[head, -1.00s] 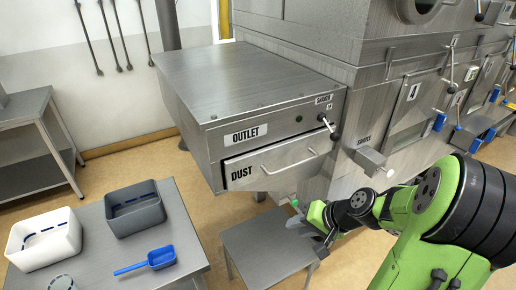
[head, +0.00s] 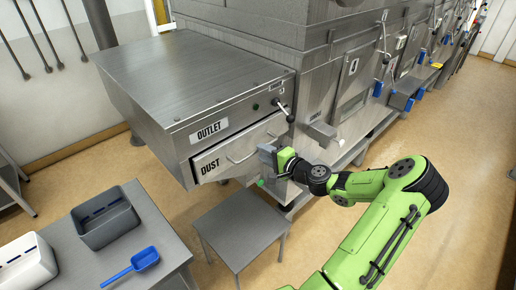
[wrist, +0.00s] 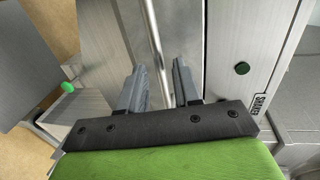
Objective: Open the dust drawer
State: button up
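The dust drawer (head: 222,159) is the steel front labelled DUST, below the OUTLET label on the steel housing in the head view. It looks shut. Its thin bar handle (head: 243,158) runs across the front. My gripper (head: 267,152) is at the right part of the handle and hides some of it. In the wrist view, my gripper (wrist: 160,85) is open, its two grey fingers apart. The handle bar (wrist: 156,40) shows between the fingers, with gaps to both sides. Whether it touches a finger cannot be told.
A small steel table (head: 242,226) stands below the drawer. A side table (head: 160,232) at lower left carries a grey bin (head: 104,222), a white bin (head: 28,262) and a blue scoop (head: 134,266). A black-knobbed lever (head: 290,117) sits above the drawer.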

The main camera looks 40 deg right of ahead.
jog(key=w, duration=0.3)
jog(key=shift+w+f, duration=0.15)
jog(key=shift+f, duration=0.2)
jog(key=shift+c, duration=0.3)
grip_shut()
